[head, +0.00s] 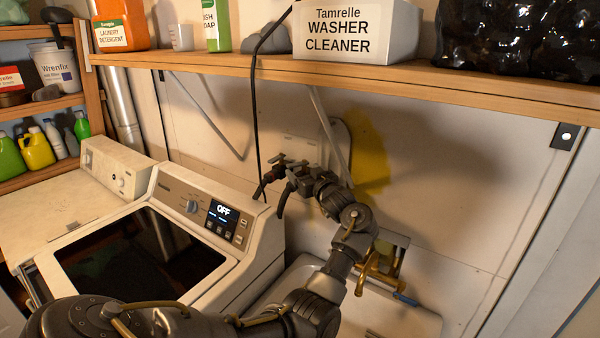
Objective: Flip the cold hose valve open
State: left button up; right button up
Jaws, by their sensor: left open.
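My left gripper (270,202) is open in front of the back wall, above the right end of the washer, with its fingers pointing left and down. A pale wall plate (298,150) shows just behind and above it. I cannot make out a cold hose valve there; the gripper and wrist hide part of that area. A brass faucet (366,272) stands over the sink, partly behind my forearm, with a small blue piece (405,298) at its right. I cannot tell whether that is the valve's lever. My right gripper is not in view.
A washer (262,225) with a panel reading OFF stands at left. A white sink (412,322) lies below my arm. A wooden shelf (450,80) with a cleaner box (355,35) and bottles runs above. A black cord (254,110) hangs down near the gripper.

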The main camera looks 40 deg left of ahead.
pick_arm(q)
jog(key=b+v, duration=0.2)
jog(key=v, duration=0.5)
